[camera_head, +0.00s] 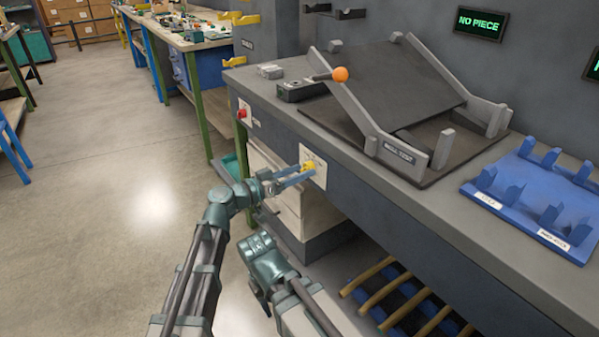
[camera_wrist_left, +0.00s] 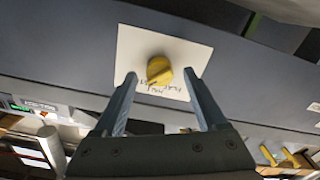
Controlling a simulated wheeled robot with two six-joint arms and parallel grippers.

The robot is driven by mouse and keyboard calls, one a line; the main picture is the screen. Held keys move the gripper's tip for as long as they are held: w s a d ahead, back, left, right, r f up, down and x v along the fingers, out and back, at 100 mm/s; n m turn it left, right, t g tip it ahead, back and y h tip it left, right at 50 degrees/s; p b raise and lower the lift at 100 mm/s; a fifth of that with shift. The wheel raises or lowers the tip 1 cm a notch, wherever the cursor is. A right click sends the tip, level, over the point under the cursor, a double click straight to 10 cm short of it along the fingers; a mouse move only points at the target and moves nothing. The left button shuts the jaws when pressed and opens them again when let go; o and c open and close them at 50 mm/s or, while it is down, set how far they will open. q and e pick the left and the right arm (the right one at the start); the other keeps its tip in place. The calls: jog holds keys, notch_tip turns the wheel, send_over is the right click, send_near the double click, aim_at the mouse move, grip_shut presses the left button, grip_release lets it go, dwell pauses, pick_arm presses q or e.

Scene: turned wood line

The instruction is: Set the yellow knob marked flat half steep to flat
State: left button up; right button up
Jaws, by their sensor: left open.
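The yellow knob (camera_head: 308,167) sits on a white plate (camera_head: 319,177) on the front face of the grey bench. In the left wrist view the round knob (camera_wrist_left: 159,70) shows between the fingertips, with marks on the white plate (camera_wrist_left: 196,55) beside it, too small and turned to read surely. I cannot tell which mark it points to. My left gripper (camera_head: 300,176) reaches the plate from the left; in the wrist view its open fingers (camera_wrist_left: 162,88) stand on either side of the knob. My right gripper is not clearly visible; an arm (camera_head: 268,262) of mine is lower down.
A red knob (camera_head: 244,113) sits farther left on the bench front. On the bench top are a tilted grey ramp (camera_head: 395,85), an orange-balled lever (camera_head: 340,74) and a blue rack (camera_head: 520,215). Slatted rollers (camera_head: 400,300) lie below. The floor at left is clear.

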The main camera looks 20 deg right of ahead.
pick_arm(q)
jog(key=shift+w+d, duration=0.1)
jog(key=shift+d, duration=0.05)
grip_shut()
dwell(0.4)
